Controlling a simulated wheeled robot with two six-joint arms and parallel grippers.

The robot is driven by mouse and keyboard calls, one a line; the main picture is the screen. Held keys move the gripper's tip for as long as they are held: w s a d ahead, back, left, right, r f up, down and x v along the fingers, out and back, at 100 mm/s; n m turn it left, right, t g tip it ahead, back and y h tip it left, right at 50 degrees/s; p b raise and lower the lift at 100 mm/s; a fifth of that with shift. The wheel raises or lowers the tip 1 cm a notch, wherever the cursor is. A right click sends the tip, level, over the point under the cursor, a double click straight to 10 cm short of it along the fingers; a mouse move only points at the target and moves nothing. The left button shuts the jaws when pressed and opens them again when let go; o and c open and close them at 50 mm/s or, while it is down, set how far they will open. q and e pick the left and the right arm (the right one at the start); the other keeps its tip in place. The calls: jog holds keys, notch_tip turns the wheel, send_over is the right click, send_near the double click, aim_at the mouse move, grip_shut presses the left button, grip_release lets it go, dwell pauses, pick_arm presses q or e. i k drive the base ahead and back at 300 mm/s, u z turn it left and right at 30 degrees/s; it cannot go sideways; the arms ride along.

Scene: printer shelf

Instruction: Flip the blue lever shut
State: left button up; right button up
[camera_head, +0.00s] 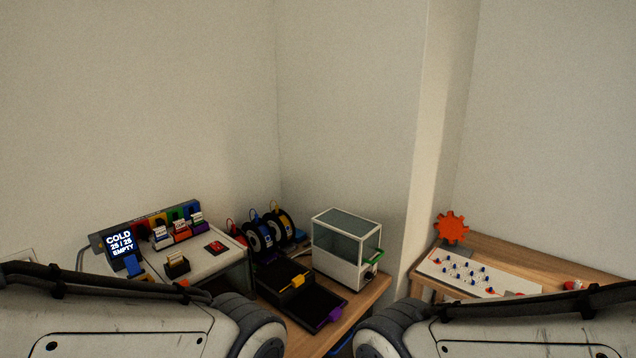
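A small blue upright part (132,265), which looks like the blue lever, stands just below the screen at the left end of the white printer unit (212,262). It is small, and I cannot tell its exact position or whether it is open. A row of coloured blocks runs along the unit's back, with a blue one (192,208) at its right end. Neither gripper is in view. Only my two arms show, along the bottom left and bottom right, and my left arm covers the front of the printer unit.
The screen (120,243) reads "COLD 25/25 EMPTY". Filament spools (262,235), a black tray (312,302) with a purple end and a glass-sided box (345,245) stand to the right. A side table holds a white pegged board (475,272) and an orange gear (451,228).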

aim_at(131, 264)
jog(key=u, duration=0.8)
jog(key=k, duration=1.15)
jog(key=u, duration=0.6)
jog(key=i, duration=1.85)
jog(key=z, duration=0.75)
jog(key=k, duration=0.5)
